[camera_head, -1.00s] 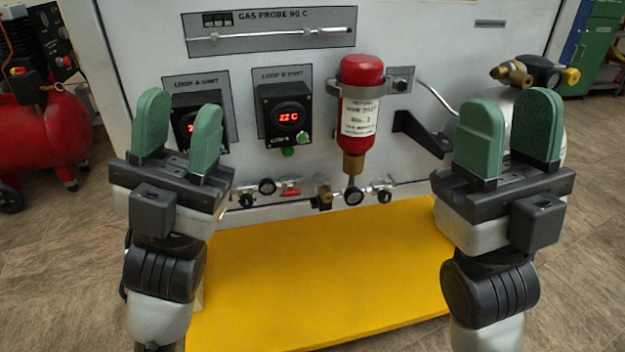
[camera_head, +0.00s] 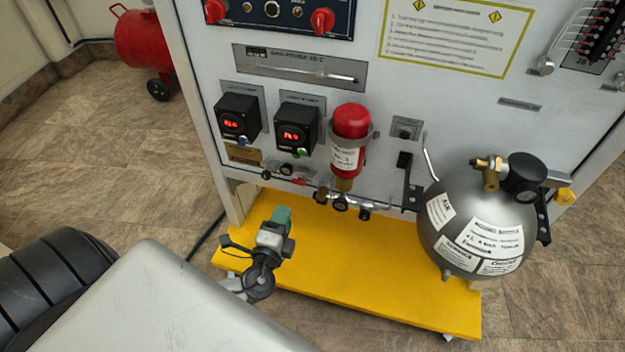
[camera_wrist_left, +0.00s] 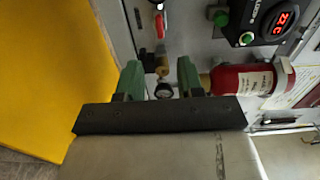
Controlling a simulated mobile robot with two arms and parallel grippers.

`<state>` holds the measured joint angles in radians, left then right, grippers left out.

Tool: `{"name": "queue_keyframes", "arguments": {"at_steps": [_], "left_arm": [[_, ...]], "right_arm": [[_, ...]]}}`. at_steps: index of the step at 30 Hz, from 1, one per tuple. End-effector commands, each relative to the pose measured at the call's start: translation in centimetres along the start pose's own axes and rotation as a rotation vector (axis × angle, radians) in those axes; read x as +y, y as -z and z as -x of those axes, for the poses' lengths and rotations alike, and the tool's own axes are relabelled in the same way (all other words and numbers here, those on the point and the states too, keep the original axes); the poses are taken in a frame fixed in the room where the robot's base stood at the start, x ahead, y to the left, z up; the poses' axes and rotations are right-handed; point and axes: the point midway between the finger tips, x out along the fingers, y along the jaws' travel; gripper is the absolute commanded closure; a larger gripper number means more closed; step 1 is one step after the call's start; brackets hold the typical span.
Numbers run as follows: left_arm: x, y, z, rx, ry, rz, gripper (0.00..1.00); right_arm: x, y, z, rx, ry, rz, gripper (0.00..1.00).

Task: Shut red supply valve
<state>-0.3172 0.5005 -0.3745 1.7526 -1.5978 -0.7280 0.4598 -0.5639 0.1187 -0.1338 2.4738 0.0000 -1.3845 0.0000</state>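The small red valve handle (camera_head: 299,182) sits on the pipe run low on the white panel, left of the red bottle. It appears to lie roughly along the pipe. In the left wrist view the red handle (camera_wrist_left: 160,26) shows near the top, beyond the fingers. My left gripper (camera_head: 281,215) is in front of the panel, below the pipe run, above the yellow base. In the left wrist view its green fingers (camera_wrist_left: 160,80) are apart, with a gauge and brass fitting seen beyond the gap. It looks empty and apart from the valve. My right gripper is out of view.
The red bottle (camera_head: 350,135) hangs above the pipe run. A silver round tank (camera_head: 455,235) stands out at the right. Two black display units (camera_head: 297,128) are on the panel. The yellow base (camera_head: 400,290) projects below. My grey arm link fills the lower left.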

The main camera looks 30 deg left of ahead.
Motion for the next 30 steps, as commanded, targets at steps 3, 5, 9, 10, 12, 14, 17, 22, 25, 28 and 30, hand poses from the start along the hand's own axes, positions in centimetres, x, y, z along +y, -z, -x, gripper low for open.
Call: {"name": "queue_keyframes", "arguments": {"at_steps": [3, 5, 9, 10, 12, 14, 17, 22, 25, 28, 30], "left_arm": [[0.0, 0.1, -1.8, -0.001, 0.004, 0.003, 0.63], [0.0, 0.1, -2.9, -0.001, 0.004, 0.003, 0.63], [-0.1, 0.1, -5.8, -0.001, 0.004, 0.004, 0.63], [0.0, 0.1, -6.3, 0.000, 0.004, 0.003, 0.63], [0.0, 0.1, -7.5, 0.000, 0.003, 0.004, 0.63], [0.0, 0.1, -8.4, -0.001, 0.002, 0.004, 0.63], [0.0, 0.1, -9.5, 0.001, 0.001, 0.004, 0.63], [0.0, 0.1, -10.3, 0.001, 0.000, 0.005, 0.63], [0.0, 0.1, -10.4, 0.001, 0.000, 0.005, 0.63], [0.0, 0.1, -10.4, 0.001, 0.000, 0.005, 0.63], [0.0, 0.1, -10.4, 0.001, 0.000, 0.005, 0.66]], "right_arm": [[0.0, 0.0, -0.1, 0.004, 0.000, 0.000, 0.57], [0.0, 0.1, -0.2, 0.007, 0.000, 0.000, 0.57], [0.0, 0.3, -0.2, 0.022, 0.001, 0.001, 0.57], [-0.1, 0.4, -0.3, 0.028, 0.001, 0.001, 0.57], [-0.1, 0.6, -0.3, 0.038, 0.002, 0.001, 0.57], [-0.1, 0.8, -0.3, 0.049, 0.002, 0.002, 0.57], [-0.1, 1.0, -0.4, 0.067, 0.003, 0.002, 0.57], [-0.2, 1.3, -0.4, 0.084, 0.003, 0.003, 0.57], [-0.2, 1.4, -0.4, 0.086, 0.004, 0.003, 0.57], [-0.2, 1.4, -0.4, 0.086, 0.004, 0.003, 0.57], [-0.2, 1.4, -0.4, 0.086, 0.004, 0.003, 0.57]]}}
